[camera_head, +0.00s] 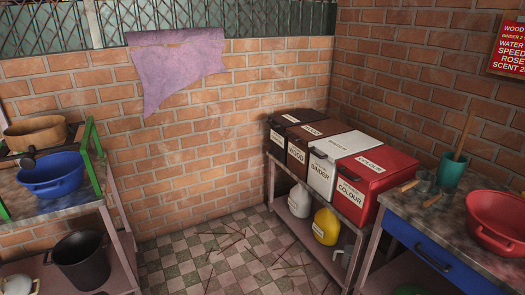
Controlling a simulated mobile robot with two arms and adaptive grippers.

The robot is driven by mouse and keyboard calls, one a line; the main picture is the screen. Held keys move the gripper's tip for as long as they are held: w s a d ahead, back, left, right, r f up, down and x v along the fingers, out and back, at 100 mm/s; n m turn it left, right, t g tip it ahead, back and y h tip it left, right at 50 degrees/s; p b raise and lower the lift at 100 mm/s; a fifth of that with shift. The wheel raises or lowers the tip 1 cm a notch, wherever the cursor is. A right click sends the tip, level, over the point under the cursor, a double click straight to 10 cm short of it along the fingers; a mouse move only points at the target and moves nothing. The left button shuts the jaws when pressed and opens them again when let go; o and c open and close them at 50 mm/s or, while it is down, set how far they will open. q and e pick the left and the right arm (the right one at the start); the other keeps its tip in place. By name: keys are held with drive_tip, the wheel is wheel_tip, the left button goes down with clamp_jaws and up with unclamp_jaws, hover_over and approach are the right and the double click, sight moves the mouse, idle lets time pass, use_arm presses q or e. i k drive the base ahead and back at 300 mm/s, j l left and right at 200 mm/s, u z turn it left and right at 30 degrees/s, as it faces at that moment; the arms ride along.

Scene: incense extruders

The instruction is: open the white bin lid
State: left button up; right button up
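The white bin (322,176) stands on a low shelf table against the right brick wall, in a row of bins. Its front label reads "BINDER". Its white lid (344,145) lies flat on top and looks closed, with a small dark handle (318,153) at the front edge. A brown bin (297,152) labelled "WOOD" is on its left and a red bin (374,179) labelled "COLOUR" on its right. Neither of my grippers shows in this view.
A worktable (422,215) with a red bowl (497,218) and teal mortar (453,170) stands at the right. A left shelf holds a blue basin (52,172). The checkered floor (200,255) between is open, with scattered thin sticks. Jugs, one yellow (326,226), sit below the bins.

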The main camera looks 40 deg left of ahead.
sight(334, 149)
drive_tip(key=u, duration=0.95)
drive_tip(key=i+j+z, duration=0.1)
drive_tip(key=i+j, duration=0.35)
drive_tip(key=i+l, duration=0.05)
drive_tip(key=i, duration=0.1)
